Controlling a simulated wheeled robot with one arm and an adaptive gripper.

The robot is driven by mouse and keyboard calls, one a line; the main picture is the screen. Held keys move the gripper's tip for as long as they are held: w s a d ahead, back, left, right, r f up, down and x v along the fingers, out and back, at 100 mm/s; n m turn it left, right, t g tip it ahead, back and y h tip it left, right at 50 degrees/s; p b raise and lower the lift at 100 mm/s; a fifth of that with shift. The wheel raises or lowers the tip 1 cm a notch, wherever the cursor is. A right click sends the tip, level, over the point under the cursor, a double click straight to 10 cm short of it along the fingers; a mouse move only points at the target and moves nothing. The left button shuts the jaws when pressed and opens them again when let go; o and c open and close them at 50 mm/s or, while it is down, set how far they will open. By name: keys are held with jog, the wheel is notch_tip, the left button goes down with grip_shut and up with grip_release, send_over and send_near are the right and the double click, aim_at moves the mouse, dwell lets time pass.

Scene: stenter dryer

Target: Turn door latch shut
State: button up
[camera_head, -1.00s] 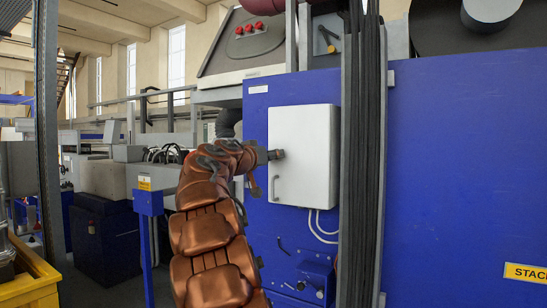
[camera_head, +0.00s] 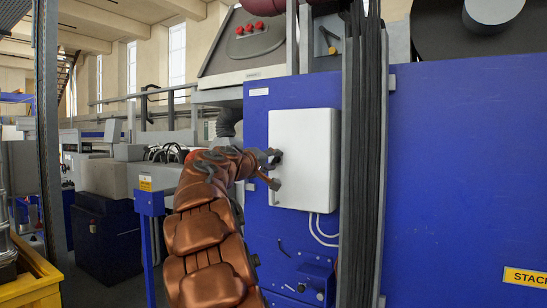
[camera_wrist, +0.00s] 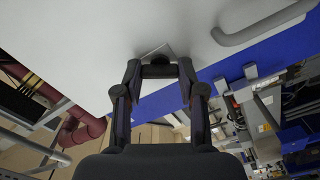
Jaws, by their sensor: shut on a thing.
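The white cabinet door (camera_head: 308,150) is closed flat on the blue machine's side. In the wrist view my gripper (camera_wrist: 158,70) is shut on the small dark latch (camera_wrist: 157,71). The latch's grey base plate (camera_wrist: 160,51) shows just beyond the fingertips and looks tilted there. The grey bar handle (camera_wrist: 263,24) is at the upper right, apart from the fingers. The latch's exact angle is mostly hidden by the fingers.
The blue machine wall (camera_head: 465,180) continues to the right. Thick dark vertical cables (camera_head: 362,150) run just right of the cabinet. A blue post (camera_head: 152,240) stands left of my arm. A yellow bin (camera_head: 30,285) is at lower left.

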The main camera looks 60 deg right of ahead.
jog(key=n+p, duration=0.3)
jog(key=n, duration=0.2)
jog(key=shift+d+f+n, duration=0.1)
jog(key=shift+n, duration=0.3)
dwell(0.4)
jog(key=o, duration=1.1)
jog(key=shift+o, duration=0.2)
jog(key=a, duration=1.2)
jog(key=shift+s, duration=0.25)
